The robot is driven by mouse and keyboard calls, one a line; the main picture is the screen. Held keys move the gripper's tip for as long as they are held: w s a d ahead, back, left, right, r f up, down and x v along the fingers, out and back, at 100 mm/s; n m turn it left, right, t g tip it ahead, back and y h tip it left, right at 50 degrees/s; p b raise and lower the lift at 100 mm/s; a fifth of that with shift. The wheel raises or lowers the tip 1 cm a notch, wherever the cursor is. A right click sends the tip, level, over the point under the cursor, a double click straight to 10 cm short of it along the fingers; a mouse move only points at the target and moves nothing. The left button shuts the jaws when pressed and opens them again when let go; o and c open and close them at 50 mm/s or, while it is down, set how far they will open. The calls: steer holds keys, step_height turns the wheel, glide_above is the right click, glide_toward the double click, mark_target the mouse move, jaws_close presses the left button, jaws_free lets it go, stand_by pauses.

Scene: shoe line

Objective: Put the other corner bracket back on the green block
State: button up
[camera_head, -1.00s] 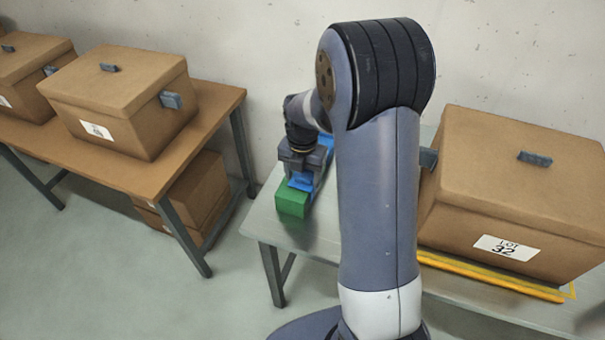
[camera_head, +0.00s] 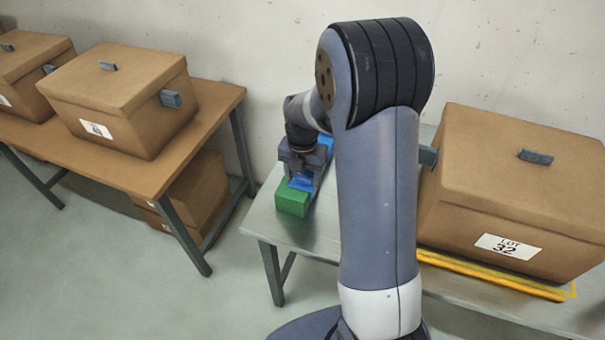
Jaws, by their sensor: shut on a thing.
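The green block (camera_head: 292,198) lies on the grey metal table, near its left end. My gripper (camera_head: 301,180) points down just behind the block's front part and is shut on a blue piece (camera_head: 300,184), likely the corner bracket. The piece sits at the block's top, low between the fingers; I cannot tell whether it touches the block. More blue (camera_head: 327,146) shows behind my gripper, partly hidden by my arm. I cannot tell whether it is a separate thing.
A large brown box (camera_head: 515,190) labelled LOT 32 stands on the metal table (camera_head: 262,225) at right, behind a yellow strip (camera_head: 490,277). A wooden table (camera_head: 175,160) with brown boxes (camera_head: 120,95) stands at left. My arm hides the middle of the metal table.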

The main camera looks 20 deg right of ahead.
steer(key=o, duration=1.4)
steer(key=shift+r, duration=0.15)
steer(key=shift+r+p, duration=2.65)
steer(key=shift+r, duration=0.75)
steer(key=shift+f, duration=0.15)
step_height(320, 180, down, 7)
steer(key=b, duration=0.5)
